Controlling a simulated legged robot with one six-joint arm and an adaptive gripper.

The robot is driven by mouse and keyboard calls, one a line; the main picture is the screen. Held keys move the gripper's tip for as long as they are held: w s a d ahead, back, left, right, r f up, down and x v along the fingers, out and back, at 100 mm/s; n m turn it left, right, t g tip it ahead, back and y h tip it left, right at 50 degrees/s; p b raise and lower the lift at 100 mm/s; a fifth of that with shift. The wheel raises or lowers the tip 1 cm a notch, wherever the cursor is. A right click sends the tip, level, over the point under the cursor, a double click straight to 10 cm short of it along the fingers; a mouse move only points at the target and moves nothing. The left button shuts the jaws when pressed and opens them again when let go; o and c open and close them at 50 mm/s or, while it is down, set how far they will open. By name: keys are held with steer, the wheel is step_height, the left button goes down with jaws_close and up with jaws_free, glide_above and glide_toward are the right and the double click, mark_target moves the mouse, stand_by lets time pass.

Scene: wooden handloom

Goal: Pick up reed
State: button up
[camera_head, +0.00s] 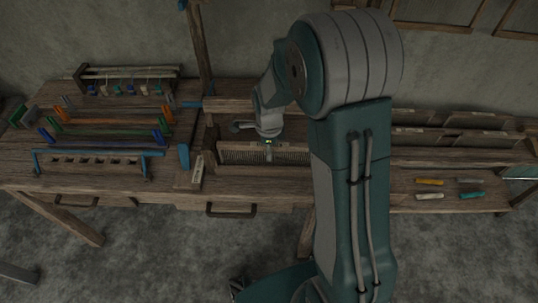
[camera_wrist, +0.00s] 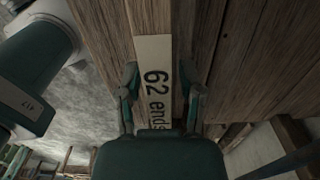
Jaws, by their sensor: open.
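The reed (camera_head: 238,155), a long dark comb of fine upright teeth in a wooden frame, stands along the front middle of the loom in the head view. My gripper (camera_head: 268,146) is over its middle, with the arm coming in from the right; the fingertips are too small to make out there. I cannot tell whether the fingers touch anything. My arm hides the reed's right end.
A rack with colored pieces (camera_head: 105,133) fills the bench's left side. A wooden post (camera_head: 198,50) rises behind, left of my gripper. A pale tag (camera_head: 197,172) lies left of the reed. Several small colored bars (camera_head: 429,182) lie at right. A drawer handle (camera_head: 231,210) projects in front.

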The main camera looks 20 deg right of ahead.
steer(key=shift+f, duration=0.35)
jaws_close()
steer(key=shift+r, duration=0.15)
step_height(320, 180, up, 18)
steer(key=shift+s, duration=0.15)
stand_by(0.6)
